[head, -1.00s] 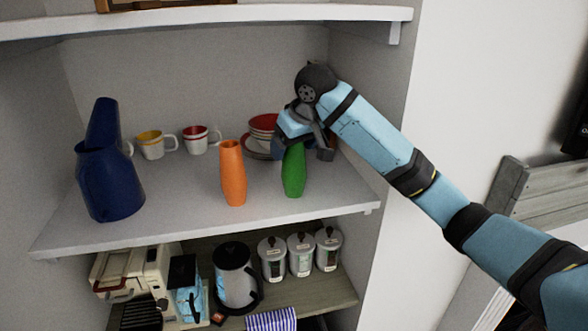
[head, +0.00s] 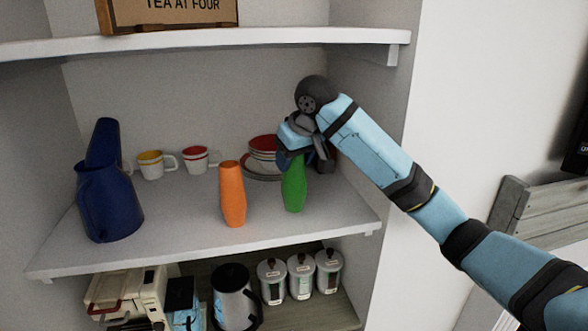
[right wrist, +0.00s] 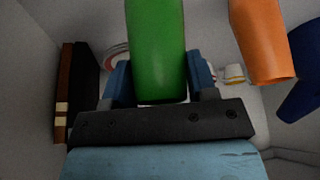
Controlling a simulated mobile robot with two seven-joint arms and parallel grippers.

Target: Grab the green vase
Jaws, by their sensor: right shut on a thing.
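The green vase (head: 294,190) stands upright on the middle shelf, right of the orange vase, in the head view. My right gripper (head: 297,157) is at the top of the green vase, shut on its upper part, which the gripper hides. In the right wrist view the green vase (right wrist: 156,50) sits between the two blue fingers of the right gripper (right wrist: 160,82). My left gripper is not in view.
The orange vase (head: 232,194) stands close to the left. Red and white dishes (head: 262,155) are just behind the gripper. Two cups (head: 195,160) and a dark blue pitcher (head: 108,200) stand further left. The upper shelf (head: 220,41) is above, the side wall to the right.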

